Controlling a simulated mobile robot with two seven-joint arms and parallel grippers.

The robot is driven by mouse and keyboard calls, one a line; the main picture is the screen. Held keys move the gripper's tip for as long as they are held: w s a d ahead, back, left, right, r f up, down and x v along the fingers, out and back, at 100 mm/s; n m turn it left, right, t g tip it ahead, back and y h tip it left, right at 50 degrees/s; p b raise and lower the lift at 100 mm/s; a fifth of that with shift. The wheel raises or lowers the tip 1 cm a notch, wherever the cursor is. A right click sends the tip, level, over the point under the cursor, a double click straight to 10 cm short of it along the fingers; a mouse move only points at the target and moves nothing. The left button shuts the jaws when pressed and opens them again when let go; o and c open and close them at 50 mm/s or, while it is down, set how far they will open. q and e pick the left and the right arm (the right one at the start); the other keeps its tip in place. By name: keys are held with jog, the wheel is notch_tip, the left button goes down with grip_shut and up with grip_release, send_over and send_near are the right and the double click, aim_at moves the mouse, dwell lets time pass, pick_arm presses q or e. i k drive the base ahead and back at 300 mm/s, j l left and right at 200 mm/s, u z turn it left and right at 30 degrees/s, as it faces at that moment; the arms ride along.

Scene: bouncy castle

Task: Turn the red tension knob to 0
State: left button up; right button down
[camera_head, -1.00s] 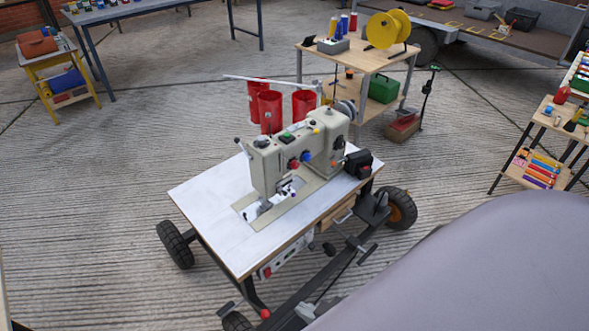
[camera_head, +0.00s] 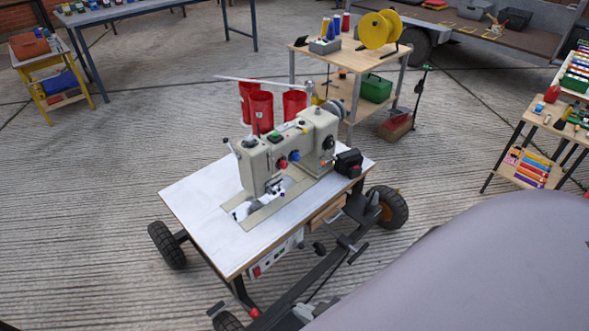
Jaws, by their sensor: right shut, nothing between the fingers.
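The sewing machine (camera_head: 309,147) is beige and stands upright on a white-topped wheeled table (camera_head: 195,215) in the middle of the head view. The red tension knob (camera_head: 283,163) is a small round knob on its front face. The red knob is too small to read a number or pointer on. I cannot make out either gripper in the head view, and nothing visibly touches the knob.
A large smooth lavender surface (camera_head: 480,270) fills the lower right, close to the camera. Red cylinders (camera_head: 262,112) stand behind the machine. A wooden trolley (camera_head: 350,63) with a yellow spool is farther back. The concrete floor (camera_head: 80,200) left of the table is clear.

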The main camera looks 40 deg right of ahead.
aim_at(282, 164)
jog(key=k+l, duration=0.2)
jog(key=l, duration=0.15)
jog(key=k+l, duration=0.15)
jog(key=l, duration=0.15)
jog(key=k+l, duration=0.1)
jog(key=l, duration=0.7)
jog(key=l+z, duration=0.1)
jog(key=l, duration=0.7)
jog(key=i+l, duration=0.1)
jog(key=l, duration=0.3)
jog(key=i+l, duration=0.1)
jog(key=l, duration=0.25)
jog(key=i+l, duration=0.65)
jog(key=i+l+z, duration=0.1)
jog(key=i, duration=0.25)
